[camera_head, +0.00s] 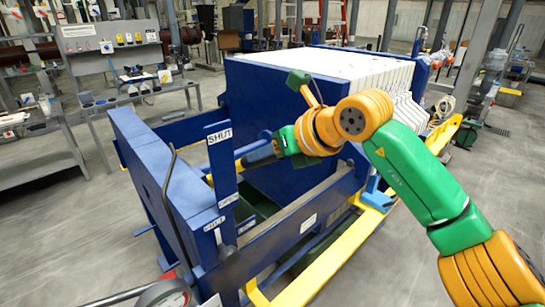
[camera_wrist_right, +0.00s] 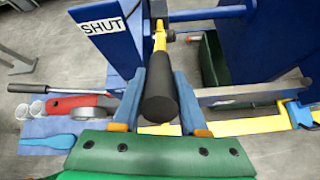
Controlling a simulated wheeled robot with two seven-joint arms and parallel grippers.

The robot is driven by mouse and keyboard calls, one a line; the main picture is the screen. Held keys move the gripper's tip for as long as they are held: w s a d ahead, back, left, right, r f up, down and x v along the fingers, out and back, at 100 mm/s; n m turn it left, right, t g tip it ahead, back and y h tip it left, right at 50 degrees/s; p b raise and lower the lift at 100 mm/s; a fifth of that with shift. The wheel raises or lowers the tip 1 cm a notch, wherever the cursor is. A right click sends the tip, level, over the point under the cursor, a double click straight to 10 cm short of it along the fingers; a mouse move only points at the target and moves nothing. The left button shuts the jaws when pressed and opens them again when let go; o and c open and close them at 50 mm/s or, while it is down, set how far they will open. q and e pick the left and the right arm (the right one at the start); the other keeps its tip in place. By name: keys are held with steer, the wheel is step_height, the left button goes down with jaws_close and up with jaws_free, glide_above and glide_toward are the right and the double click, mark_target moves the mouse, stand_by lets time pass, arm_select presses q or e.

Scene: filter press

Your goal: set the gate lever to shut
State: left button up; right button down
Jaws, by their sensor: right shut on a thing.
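The gate lever has a thick black grip (camera_wrist_right: 161,98) and a yellow shaft (camera_wrist_right: 160,38) in the right wrist view. My right gripper (camera_wrist_right: 161,85) is shut on the grip, with one blue-grey finger on each side. A blue upright post with a white SHUT label (camera_wrist_right: 101,27) stands just left of the yellow shaft. In the head view the SHUT label (camera_head: 220,136) is left of my right gripper (camera_head: 260,154), which mostly hides the lever. Whether the shaft touches the post cannot be told. My left gripper is not in view.
The blue press frame (camera_head: 170,175) surrounds the lever, with white filter plates (camera_head: 375,68) behind. A black-knobbed rod (camera_head: 227,253) stands at the near side. A yellow rail (camera_head: 325,268) runs at the right front. Cups (camera_wrist_right: 30,111) and a red-handled tool (camera_wrist_right: 70,105) lie to the left.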

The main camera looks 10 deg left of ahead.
steer(key=shift+w+r, duration=0.1)
steer(key=shift+r, duration=0.3)
steer(key=c, duration=0.8)
jaws_free()
steer(key=o, duration=0.4)
steer(key=shift+a, duration=0.1)
steer(key=shift+c, duration=0.2)
steer(key=shift+a+f, duration=0.15)
steer(key=shift+d, duration=0.2)
steer(key=b+v, duration=0.3)
steer(key=v, duration=0.3)
steer(key=shift+b, duration=0.35)
steer(key=shift+s+d+r, duration=0.2)
steer(key=shift+s+r, duration=0.05)
steer(key=shift+r, duration=0.1)
